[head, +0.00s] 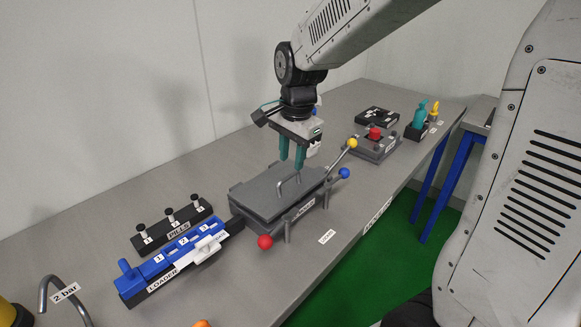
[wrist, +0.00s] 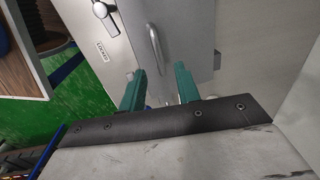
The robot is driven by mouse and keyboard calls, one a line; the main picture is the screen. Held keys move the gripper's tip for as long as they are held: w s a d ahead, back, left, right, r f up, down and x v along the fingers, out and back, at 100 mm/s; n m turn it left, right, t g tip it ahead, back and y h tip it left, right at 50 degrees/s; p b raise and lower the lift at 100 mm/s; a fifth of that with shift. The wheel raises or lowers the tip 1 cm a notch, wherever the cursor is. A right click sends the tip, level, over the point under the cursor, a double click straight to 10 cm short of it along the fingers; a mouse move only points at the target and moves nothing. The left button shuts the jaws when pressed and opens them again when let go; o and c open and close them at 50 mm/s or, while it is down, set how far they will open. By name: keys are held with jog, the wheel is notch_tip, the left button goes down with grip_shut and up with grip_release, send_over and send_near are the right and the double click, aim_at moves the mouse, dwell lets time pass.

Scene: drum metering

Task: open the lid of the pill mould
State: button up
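The pill mould (head: 310,207) is a dark grey box on the bench in the head view. Its flat lid (head: 262,196) is down and has an arched metal handle (head: 289,185) on top. In the wrist view, the handle (wrist: 154,48) shows beyond my fingertips, roughly between them. My gripper (head: 292,164) has two teal fingers pointing down just above the handle. My gripper also shows in the wrist view (wrist: 160,70). I cannot tell whether a finger touches the handle.
A yellow-knobbed lever (head: 352,143), a blue knob (head: 344,173) and a red knob (head: 265,241) stick out around the mould. The blue loader (head: 165,259) and pill rack (head: 175,226) lie left. A red-button box (head: 374,143) stands behind right.

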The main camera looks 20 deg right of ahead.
aim_at(291, 174)
jog(key=shift+w+f, duration=0.2)
jog(key=shift+f, duration=1.7)
grip_shut()
jog(key=shift+r, duration=0.1)
